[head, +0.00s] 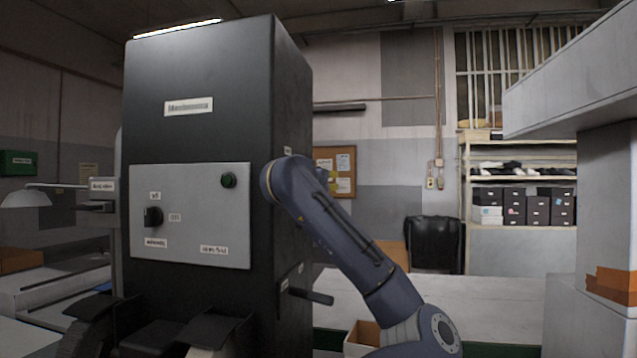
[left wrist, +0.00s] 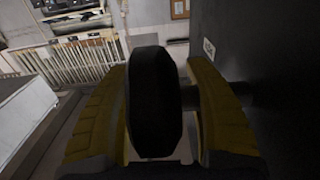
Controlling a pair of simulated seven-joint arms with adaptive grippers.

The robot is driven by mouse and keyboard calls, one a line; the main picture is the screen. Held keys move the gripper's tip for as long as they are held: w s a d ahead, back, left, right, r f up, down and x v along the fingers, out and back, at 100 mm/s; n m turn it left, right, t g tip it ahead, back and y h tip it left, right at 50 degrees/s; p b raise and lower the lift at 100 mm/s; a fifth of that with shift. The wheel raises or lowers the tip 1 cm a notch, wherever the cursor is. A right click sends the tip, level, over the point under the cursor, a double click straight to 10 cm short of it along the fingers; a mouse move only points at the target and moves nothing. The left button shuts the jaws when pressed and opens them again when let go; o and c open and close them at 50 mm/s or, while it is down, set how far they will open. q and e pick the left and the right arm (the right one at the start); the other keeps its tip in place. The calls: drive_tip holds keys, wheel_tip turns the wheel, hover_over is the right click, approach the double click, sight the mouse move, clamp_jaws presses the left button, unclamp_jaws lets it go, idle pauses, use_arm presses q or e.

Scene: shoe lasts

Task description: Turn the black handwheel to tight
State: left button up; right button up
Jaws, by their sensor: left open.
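The black handwheel (left wrist: 154,105) shows edge-on in the left wrist view, in the middle of the picture. A dark shaft runs from it to the right, toward the dark machine wall (left wrist: 275,80). My left gripper (left wrist: 157,75) is open, with one yellow finger on each side of the wheel's rim. I cannot tell whether either finger touches it. In the head view my blue arm reaches up beside the right side of the black machine (head: 200,75). The handwheel is not discernible there, and the fingers are mostly hidden.
Shelves with shoe boxes (head: 525,207) stand far back right.

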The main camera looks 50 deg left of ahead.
use_arm(q)
drive_tip(key=shift+o, duration=0.2)
clamp_jaws()
drive_tip(key=shift+g, duration=0.3)
drive_tip(key=shift+w+f+g+h, duration=0.1)
drive_tip(key=shift+f+g+h, duration=0.15)
drive_tip(key=shift+g+h, duration=0.6)
drive_tip(key=g+h, duration=0.1)
drive_tip(key=f+g+h, duration=0.1)
drive_tip(key=g, duration=0.1)
drive_tip(key=shift+d, duration=0.1)
drive_tip(key=g+h, duration=0.1)
drive_tip(key=f+g+h, duration=0.1)
drive_tip(key=g, duration=0.1)
drive_tip(key=shift+s+d+f, duration=0.1)
drive_tip(key=shift+s, duration=0.2)
drive_tip(key=shift+s+d+f+g+h, duration=0.15)
drive_tip(key=shift+f+g+h, duration=0.1)
drive_tip(key=shift+g+h, duration=0.35)
drive_tip(key=shift+s+d+f+g+h, duration=0.15)
drive_tip(key=shift+f+g+h, duration=0.1)
drive_tip(key=shift+g+h, duration=0.3)
drive_tip(key=shift+a, duration=0.1)
